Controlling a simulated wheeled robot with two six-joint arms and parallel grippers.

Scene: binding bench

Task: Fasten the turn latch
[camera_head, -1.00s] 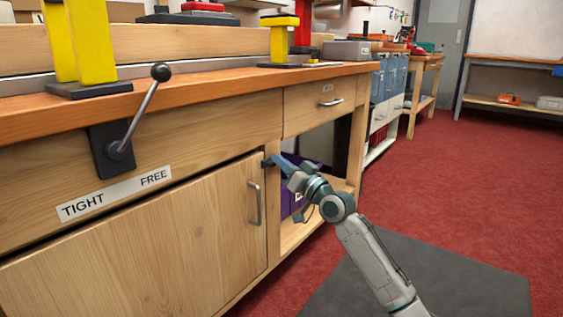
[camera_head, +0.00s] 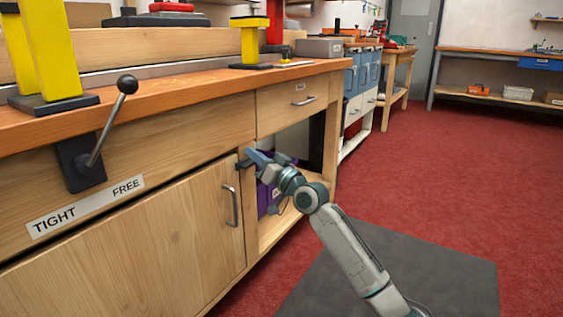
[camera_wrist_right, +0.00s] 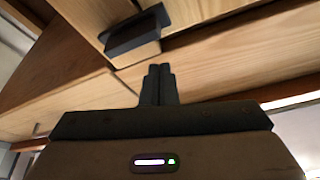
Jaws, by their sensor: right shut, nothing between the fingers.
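The turn latch appears to be the small dark piece (camera_head: 243,164) at the upper right corner of the wooden cabinet door (camera_head: 150,235). In the right wrist view a dark block (camera_wrist_right: 137,32), likely the same latch, lies on the pale wood just beyond the fingers. The door looks closed. My right gripper (camera_head: 252,156) is at the latch's right side; its fingers (camera_wrist_right: 159,82) are together and empty. A small gap shows between fingertips and block in the wrist view; I cannot tell if they touch elsewhere. My left gripper is not in view.
A ball-ended lever (camera_head: 107,120) stands above a TIGHT/FREE label (camera_head: 85,205) at left. The door's handle (camera_head: 231,206) is left of my right arm. A drawer (camera_head: 292,101) sits above an open bay with a purple bin (camera_head: 266,197).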

